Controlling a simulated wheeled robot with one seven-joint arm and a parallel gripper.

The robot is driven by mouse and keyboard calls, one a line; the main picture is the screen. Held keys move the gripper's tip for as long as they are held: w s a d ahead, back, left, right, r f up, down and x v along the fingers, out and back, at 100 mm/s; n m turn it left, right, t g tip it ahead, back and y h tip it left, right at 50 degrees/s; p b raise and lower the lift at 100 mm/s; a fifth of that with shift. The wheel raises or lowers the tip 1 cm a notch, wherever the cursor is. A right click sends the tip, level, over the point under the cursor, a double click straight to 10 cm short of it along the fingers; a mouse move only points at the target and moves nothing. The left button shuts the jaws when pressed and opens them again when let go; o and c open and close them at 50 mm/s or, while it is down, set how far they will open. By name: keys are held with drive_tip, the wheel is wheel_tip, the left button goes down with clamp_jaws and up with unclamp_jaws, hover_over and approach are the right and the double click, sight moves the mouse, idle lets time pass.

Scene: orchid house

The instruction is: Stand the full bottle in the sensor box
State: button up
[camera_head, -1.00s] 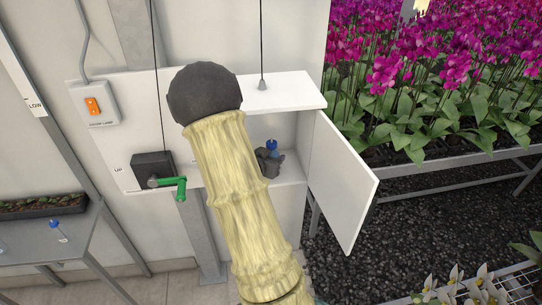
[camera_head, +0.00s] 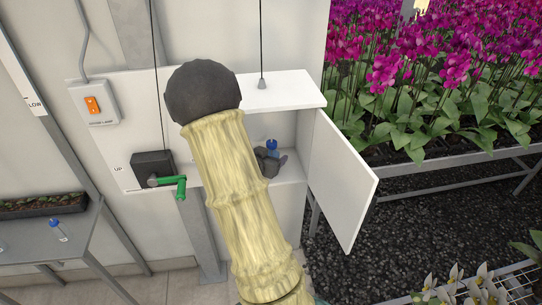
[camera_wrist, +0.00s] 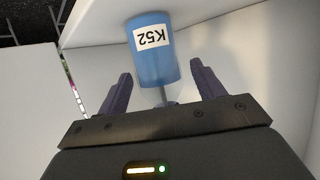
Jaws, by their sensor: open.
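The white sensor box (camera_head: 305,140) is on the wall with its door (camera_head: 345,185) swung open to the right. A blue bottle (camera_head: 272,146) is inside it, above the box floor in the picture and apparently upright. The bottle also shows in the wrist view (camera_wrist: 153,62), with a white label reading K52 upside down there. My gripper (camera_head: 267,163) is inside the box, mostly hidden by my arm. In the wrist view its fingers (camera_wrist: 160,75) are spread apart on both sides of the bottle's near end, with gaps visible.
A grey table (camera_head: 80,240) at the left holds another small blue-topped bottle (camera_head: 55,225) and a planter (camera_head: 42,205). A crank with a green handle (camera_head: 180,188) is left of my arm. Pink orchids (camera_head: 440,60) stand on a bench at the right.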

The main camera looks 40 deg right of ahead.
drive_tip(key=b+v, duration=0.1)
drive_tip(key=v, duration=1)
drive_tip(key=shift+s+a, duration=0.2)
idle(0.9)
